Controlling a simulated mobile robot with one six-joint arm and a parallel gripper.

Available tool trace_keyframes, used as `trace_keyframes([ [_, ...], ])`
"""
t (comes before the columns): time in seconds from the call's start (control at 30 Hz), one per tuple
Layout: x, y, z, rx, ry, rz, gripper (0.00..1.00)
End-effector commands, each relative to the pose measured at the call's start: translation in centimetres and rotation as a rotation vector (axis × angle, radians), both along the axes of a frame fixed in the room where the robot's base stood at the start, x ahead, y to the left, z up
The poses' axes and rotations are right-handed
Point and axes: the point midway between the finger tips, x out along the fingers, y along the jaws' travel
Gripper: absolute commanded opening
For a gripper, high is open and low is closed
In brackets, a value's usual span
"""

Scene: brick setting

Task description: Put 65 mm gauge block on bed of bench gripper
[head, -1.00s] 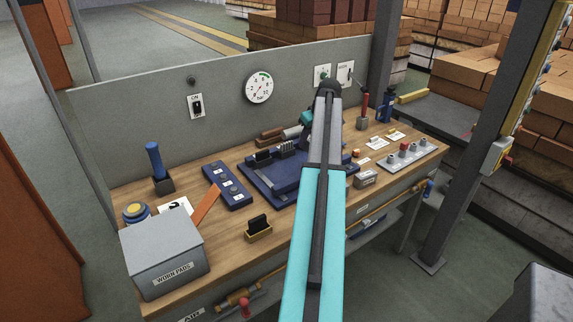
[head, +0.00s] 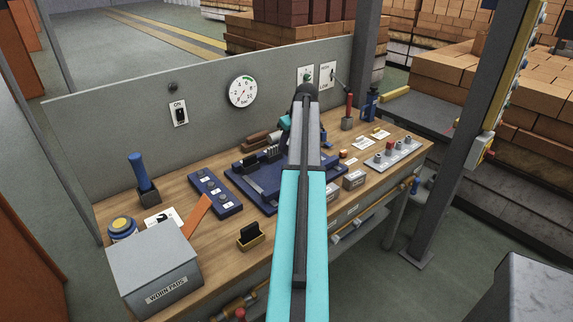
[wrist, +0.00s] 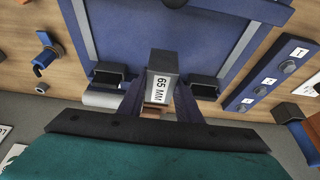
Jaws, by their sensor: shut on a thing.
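The 65 mm gauge block (wrist: 160,83) is a grey block with a white "65 MM" label. My gripper (wrist: 159,100) is shut on it in the wrist view, with dark fingers on both sides. The bench gripper is blue, and its flat bed (wrist: 165,28) lies beyond the block in the wrist view. Two black jaw pieces (wrist: 110,75) (wrist: 205,86) stand left and right of the block. I cannot tell whether the block touches the bed. In the head view my arm covers part of the bench gripper (head: 262,187) and hides the block.
A blue panel with numbered knobs (head: 214,193) stands left of the bench gripper.

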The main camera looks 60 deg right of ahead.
Motion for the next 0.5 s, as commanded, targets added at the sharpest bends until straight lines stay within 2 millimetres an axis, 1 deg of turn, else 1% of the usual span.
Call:
trace_keyframes([
  [0.3, 0.0, 0.1, -3.8, 0.001, 0.000, 0.001, 0.04],
  [0.5, 0.1, 0.0, -4.8, -0.002, -0.001, 0.001, 0.04],
])
